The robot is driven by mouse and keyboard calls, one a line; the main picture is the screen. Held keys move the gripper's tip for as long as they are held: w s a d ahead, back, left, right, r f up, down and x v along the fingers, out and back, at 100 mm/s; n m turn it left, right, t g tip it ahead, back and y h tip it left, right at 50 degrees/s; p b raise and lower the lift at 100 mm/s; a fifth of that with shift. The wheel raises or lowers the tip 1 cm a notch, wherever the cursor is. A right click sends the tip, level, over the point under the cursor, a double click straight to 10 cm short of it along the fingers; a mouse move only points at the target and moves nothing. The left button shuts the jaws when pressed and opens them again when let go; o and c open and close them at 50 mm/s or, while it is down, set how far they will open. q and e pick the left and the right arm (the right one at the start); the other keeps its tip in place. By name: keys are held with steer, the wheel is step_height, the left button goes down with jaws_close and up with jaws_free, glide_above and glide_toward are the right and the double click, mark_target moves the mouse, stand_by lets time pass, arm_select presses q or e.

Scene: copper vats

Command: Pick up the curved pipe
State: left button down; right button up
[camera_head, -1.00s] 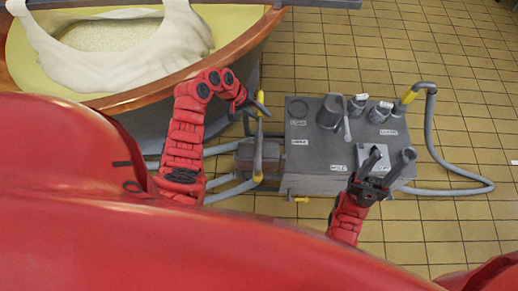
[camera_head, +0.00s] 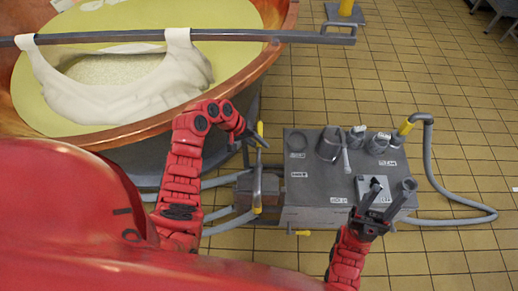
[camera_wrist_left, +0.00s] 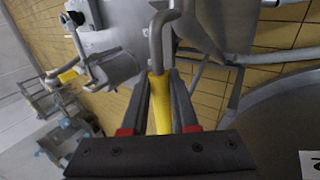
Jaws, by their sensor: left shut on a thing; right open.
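The curved pipe is a grey bent tube with a yellow sleeve. In the left wrist view the grey tube (camera_wrist_left: 155,45) bends to the right at its top, and the yellow sleeve (camera_wrist_left: 160,105) lies between the two fingers. My left gripper (camera_wrist_left: 160,95) is shut on this sleeve. In the head view the left gripper (camera_head: 257,139) is over the left end of the grey machine, with a yellow end of the pipe (camera_head: 260,128) showing beside it. My right gripper (camera_head: 391,187) is open and empty over the machine's front right.
The grey machine (camera_head: 320,185) has several round ports and a grey hose (camera_head: 431,165) looping at its right. A copper vat (camera_head: 150,130) with white cloth stands at the left, a grey bar (camera_head: 260,36) across it.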

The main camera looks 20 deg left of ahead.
arm_select(q)
step_height(320, 180, up, 8)
steer(key=shift+w+r, duration=0.1)
step_height(320, 180, up, 8)
steer(key=p, duration=0.2)
steer(key=shift+r, duration=0.1)
